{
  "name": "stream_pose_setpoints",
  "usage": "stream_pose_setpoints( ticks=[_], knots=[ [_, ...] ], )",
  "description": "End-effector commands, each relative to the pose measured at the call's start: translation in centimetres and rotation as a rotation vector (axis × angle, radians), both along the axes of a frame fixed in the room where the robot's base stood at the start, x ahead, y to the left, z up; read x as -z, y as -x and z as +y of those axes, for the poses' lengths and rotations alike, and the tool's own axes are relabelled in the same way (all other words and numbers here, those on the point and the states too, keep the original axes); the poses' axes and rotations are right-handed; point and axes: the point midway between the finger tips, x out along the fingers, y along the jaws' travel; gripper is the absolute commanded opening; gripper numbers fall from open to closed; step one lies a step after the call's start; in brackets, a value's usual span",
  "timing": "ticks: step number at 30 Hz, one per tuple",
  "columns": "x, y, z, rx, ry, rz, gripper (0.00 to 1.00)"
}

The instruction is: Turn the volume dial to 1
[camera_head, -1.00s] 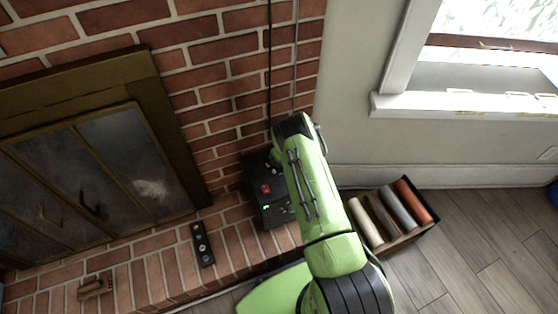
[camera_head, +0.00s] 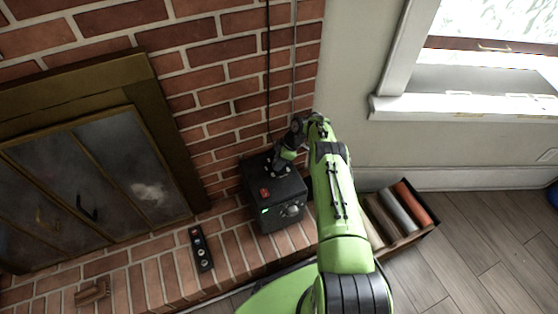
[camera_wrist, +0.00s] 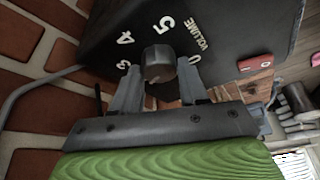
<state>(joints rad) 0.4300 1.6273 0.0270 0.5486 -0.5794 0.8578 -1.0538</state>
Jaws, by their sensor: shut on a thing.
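The black box (camera_head: 262,205) stands on the brick hearth by the wall. Other marks are hidden, and I cannot tell where the dial points. My gripper (camera_wrist: 160,80) is shut on the dial, one finger on each side. In the head view my gripper (camera_head: 282,165) is at the top of the box and covers the dial.
A red switch (camera_head: 264,192) and a silver knob (camera_head: 291,210) are on the box. A remote (camera_head: 201,248) lies on the hearth to the left. A crate of rolls (camera_head: 428,236) stands on the floor at right, close to my arm. Cables run up the brick wall.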

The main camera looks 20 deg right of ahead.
Motion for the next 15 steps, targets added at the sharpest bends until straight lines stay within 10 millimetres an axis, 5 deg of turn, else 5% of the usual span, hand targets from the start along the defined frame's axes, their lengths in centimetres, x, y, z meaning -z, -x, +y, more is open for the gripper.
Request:
stream_pose_setpoints(
  ticks=[15],
  knots=[
    [-0.02,-0.15,0.01,-0.164,0.002,-0.001,0.13]
  ],
)
